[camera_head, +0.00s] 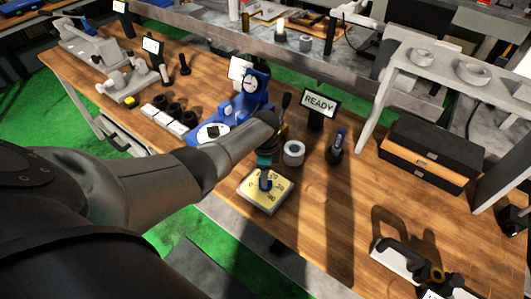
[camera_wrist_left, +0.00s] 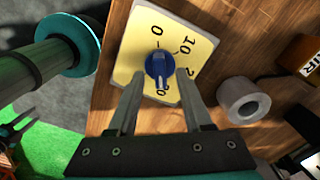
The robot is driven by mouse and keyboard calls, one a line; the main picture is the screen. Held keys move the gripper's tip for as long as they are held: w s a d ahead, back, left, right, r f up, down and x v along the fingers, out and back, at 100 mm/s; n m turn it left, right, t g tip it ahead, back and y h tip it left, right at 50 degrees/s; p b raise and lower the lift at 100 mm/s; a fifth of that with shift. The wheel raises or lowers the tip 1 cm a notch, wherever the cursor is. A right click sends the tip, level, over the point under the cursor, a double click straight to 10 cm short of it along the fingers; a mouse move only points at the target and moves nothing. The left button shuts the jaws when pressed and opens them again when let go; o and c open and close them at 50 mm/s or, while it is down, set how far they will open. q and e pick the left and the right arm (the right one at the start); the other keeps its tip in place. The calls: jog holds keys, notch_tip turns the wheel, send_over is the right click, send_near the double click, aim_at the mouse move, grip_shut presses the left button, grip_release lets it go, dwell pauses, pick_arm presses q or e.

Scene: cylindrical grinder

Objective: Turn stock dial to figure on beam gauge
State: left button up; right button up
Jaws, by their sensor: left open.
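The stock dial is a blue knob (camera_wrist_left: 158,66) on a pale yellow plate (camera_wrist_left: 138,40) marked with figures including 0 and 10; a lower figure is partly hidden. In the head view the plate (camera_head: 252,198) lies near the table's front edge. My left gripper (camera_wrist_left: 160,76) is open, its two fingers on either side of the knob with small gaps visible; contact is unclear. In the head view this gripper (camera_head: 265,172) is above the knob, partly behind my forearm. A blue device with a round white face (camera_head: 250,84) stands behind; its reading is too small to tell. My right gripper is not seen.
A grey ring (camera_head: 294,153) and a dark upright tool (camera_head: 337,148) stand right of the dial. A READY screen (camera_head: 320,103) is behind them. Bare wood lies right of the plate.

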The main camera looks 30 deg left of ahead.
pick_arm(q)
notch_tip(320, 180, up, 14)
jog(key=p, duration=0.3)
jog(key=shift+f, duration=0.1)
dwell(0.4)
